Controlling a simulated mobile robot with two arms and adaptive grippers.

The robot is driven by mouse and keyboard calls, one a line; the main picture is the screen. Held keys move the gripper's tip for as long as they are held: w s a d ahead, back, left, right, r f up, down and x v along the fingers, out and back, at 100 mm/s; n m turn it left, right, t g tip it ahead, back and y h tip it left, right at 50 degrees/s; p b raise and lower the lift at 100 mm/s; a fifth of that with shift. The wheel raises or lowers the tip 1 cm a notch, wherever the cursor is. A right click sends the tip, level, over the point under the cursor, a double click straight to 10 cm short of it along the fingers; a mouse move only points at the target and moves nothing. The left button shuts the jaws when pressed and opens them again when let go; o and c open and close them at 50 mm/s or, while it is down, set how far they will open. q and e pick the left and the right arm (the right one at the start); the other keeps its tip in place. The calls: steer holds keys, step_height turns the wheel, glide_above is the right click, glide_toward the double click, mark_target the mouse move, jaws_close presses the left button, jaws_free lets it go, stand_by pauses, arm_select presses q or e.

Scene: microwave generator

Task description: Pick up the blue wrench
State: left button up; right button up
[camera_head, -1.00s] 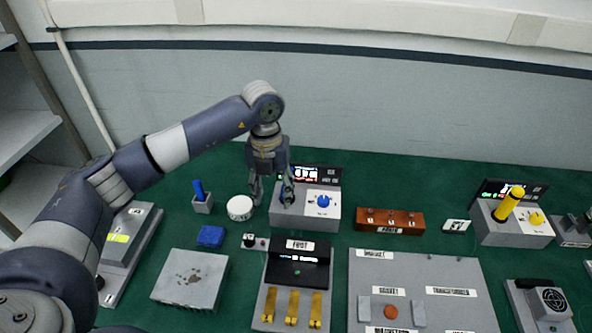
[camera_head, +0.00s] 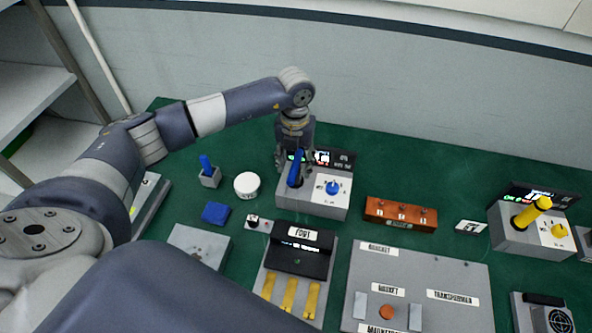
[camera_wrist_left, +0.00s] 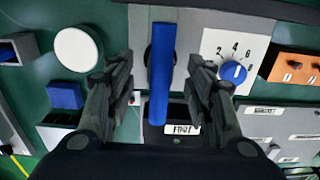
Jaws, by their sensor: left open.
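The blue wrench (camera_head: 296,168) shows as a blue bar at the left side of a grey box (camera_head: 318,204) that has a blue knob. My left gripper (camera_head: 293,162) is over that side of the box, close to the wrench. In the left wrist view the wrench (camera_wrist_left: 162,72) runs up and down between the two open fingers (camera_wrist_left: 160,85), with a gap on each side. My right gripper is not in view.
A white round container (camera_head: 247,185) and a small grey holder with a blue piece (camera_head: 209,175) stand to the left. A brown block (camera_head: 400,214) sits to the right. A grey box with a yellow tool (camera_head: 532,212) is farther right. Shelves (camera_head: 40,85) are at the left.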

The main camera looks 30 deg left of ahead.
arm_select(q)
steer(key=f, duration=0.1)
steer(key=f+p, duration=0.1)
steer(key=shift+s+f+p, duration=0.25)
steer(key=shift+f+p, duration=0.1)
steer(key=shift+f, duration=0.5)
steer(key=shift+w+f, duration=0.1)
steer(key=shift+w, duration=0.05)
jaws_close()
